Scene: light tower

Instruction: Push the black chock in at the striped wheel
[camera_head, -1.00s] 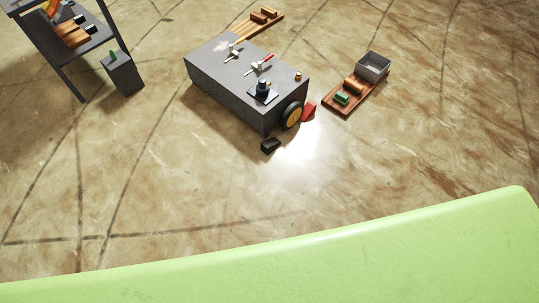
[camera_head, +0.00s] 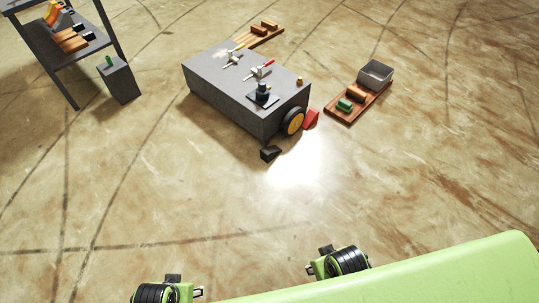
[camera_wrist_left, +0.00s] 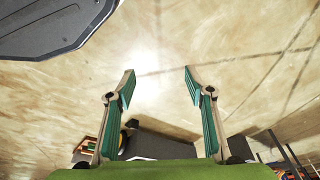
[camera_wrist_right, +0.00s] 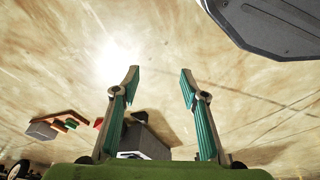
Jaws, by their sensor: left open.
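The black chock (camera_head: 270,153) lies on the floor by the near corner of the grey cart (camera_head: 222,99) in the head view, apart from the wheel. The wheel (camera_head: 293,121), black with a yellow face, is at the cart's right end. A red chock (camera_head: 311,119) sits on the wheel's far side and seems to touch it. My left gripper (camera_wrist_left: 158,78) is open and empty in the left wrist view. My right gripper (camera_wrist_right: 158,75) is open and empty in the right wrist view. Both are well away from the chock.
A wooden board (camera_head: 334,113) with small blocks and a grey bin (camera_head: 376,74) stands right of the cart. A shelf (camera_head: 72,45) and a grey box (camera_head: 119,83) are at the left. Open floor lies between me and the cart.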

